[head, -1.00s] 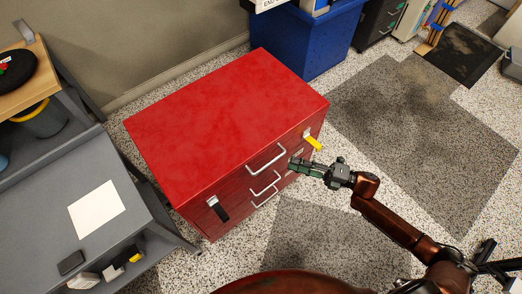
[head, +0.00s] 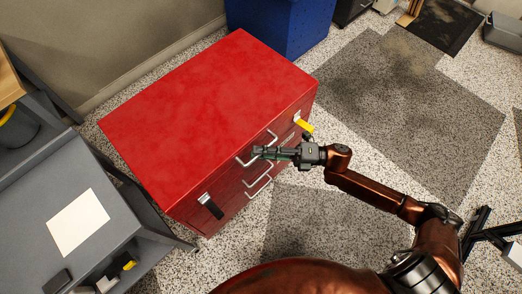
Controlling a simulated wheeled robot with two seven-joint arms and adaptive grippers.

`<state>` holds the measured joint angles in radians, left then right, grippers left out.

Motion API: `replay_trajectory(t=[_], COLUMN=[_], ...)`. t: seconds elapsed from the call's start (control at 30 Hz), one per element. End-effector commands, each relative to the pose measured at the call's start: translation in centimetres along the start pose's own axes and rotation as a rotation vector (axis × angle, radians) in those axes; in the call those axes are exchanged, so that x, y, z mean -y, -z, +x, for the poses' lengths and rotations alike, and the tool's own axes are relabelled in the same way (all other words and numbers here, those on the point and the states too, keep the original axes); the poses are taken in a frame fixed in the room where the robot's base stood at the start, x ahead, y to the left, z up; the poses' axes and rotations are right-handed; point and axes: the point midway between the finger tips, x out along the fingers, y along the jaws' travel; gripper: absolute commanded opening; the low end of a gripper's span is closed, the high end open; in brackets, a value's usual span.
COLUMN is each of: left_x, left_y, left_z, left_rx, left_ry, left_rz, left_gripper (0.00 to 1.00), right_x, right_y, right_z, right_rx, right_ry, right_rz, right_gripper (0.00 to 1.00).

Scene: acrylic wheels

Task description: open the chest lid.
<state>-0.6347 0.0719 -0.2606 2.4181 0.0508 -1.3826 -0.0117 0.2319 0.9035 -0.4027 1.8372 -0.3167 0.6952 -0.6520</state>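The red chest (head: 212,95) stands on the floor with its flat lid closed. Its front has several silver handles; the top handle (head: 270,134) is partly covered by my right gripper. A black latch (head: 211,206) hangs at the front left and a yellow latch (head: 304,125) sticks out at the front right. My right gripper (head: 257,152) is in front of the top handle, fingers pointing left. Its fingers look close together, but I cannot tell whether they are shut or touch the handle. My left gripper is not in view.
A grey workbench (head: 100,190) with a white sheet (head: 78,222) stands left of the chest. A blue bin (head: 275,25) stands behind it. A wall runs along the back left. Speckled floor with grey mats (head: 400,95) is open to the right.

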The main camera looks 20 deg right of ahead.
Motion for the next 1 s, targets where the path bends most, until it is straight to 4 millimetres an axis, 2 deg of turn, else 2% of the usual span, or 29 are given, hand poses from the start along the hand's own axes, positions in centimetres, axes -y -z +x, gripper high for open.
replay_trajectory(t=[0.13,0.5,1.0], left_x=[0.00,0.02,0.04], left_y=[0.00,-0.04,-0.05], left_z=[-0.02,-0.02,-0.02], left_rx=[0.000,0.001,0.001], left_ry=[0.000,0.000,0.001], left_rz=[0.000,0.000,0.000], left_gripper=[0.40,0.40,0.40], right_x=[-0.03,0.01,0.05], right_y=[-0.01,-0.02,-0.03], right_z=[0.00,-0.05,-0.09], right_rx=[0.000,0.001,0.001], right_ry=[0.000,0.000,0.001], right_rz=[0.000,0.000,0.000], right_gripper=[0.25,0.00,0.00])
